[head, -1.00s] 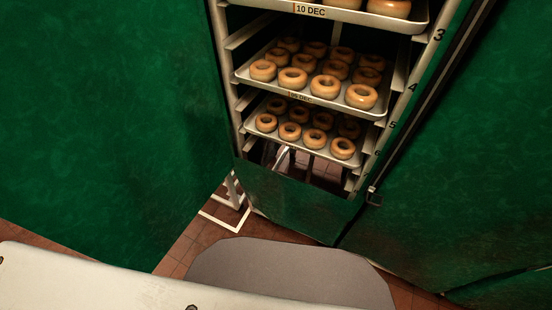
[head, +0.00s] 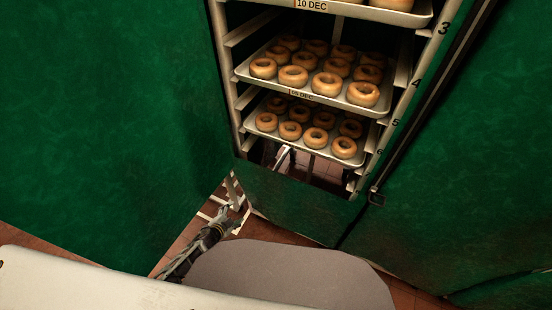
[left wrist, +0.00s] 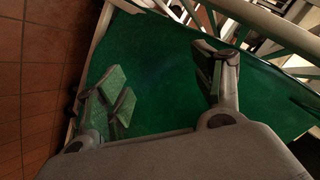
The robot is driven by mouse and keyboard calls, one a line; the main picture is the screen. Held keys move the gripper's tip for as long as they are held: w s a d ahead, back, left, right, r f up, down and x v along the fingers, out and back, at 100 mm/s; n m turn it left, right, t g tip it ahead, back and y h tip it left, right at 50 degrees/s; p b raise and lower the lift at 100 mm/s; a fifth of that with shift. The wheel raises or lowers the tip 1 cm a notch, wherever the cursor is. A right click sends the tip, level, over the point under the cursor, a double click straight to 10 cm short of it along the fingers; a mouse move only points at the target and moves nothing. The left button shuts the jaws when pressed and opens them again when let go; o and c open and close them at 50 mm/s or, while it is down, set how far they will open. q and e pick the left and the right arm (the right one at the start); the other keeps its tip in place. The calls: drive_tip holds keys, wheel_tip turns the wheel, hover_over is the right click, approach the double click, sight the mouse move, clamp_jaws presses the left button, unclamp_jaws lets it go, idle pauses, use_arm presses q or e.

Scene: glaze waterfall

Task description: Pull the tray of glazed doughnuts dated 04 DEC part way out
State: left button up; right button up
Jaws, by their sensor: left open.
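Trays of ring doughnuts sit in a tall rack. The upper tray (head: 345,10) bears a label reading 10 DEC. The middle tray (head: 320,97) holds rows of glazed-looking doughnuts and has a label whose date is too dim to read surely, ending in DEC. The lower tray (head: 310,147) also holds doughnuts, and no date is readable on it. I cannot tell which tray is dated 04 DEC. My left gripper (head: 230,215) is low, left of and below the trays, apart from them. In the left wrist view it (left wrist: 166,80) is open and empty. My right gripper is out of view.
Green panels (head: 110,120) stand on the left, and another green panel (head: 455,190) on the right. A low green panel (head: 290,200) closes the rack's foot. Rack rails are numbered at right. A white frame (head: 232,190) stands near my left gripper. Brown floor tiles (left wrist: 35,60) show.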

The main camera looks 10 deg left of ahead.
use_arm(q)
drive_tip(key=w+d+r+m+t+h, duration=0.1)
drive_tip(key=w+d+r+m, duration=0.1)
drive_tip(key=r, duration=0.4)
drive_tip(key=w+d+r+m+t+h, duration=0.1)
drive_tip(key=w+d+r+m+h, duration=0.1)
drive_tip(key=r, duration=0.4)
drive_tip(key=w+d+r+m+t+h+b, duration=0.1)
drive_tip(key=w+d+r+m, duration=0.1)
drive_tip(key=w+d+r, duration=0.2)
drive_tip(key=shift+w+d+r+m+h, duration=0.15)
drive_tip(key=shift+d+r, duration=0.2)
drive_tip(key=shift+r, duration=0.45)
drive_tip(key=shift+w+d+r+m+h, duration=0.15)
drive_tip(key=shift+d+r, duration=0.15)
drive_tip(key=shift+r, duration=0.45)
drive_tip(key=s+d+r+m+h+b, duration=0.1)
drive_tip(key=d+r+m+h, duration=0.4)
drive_tip(key=r, duration=1.2)
drive_tip(key=s+d+m, duration=0.1)
drive_tip(key=d+m, duration=0.1)
drive_tip(key=d, duration=0.2)
drive_tip(key=shift+s+d+m, duration=0.2)
drive_tip(key=shift+d+m, duration=0.15)
drive_tip(key=shift+m, duration=0.05)
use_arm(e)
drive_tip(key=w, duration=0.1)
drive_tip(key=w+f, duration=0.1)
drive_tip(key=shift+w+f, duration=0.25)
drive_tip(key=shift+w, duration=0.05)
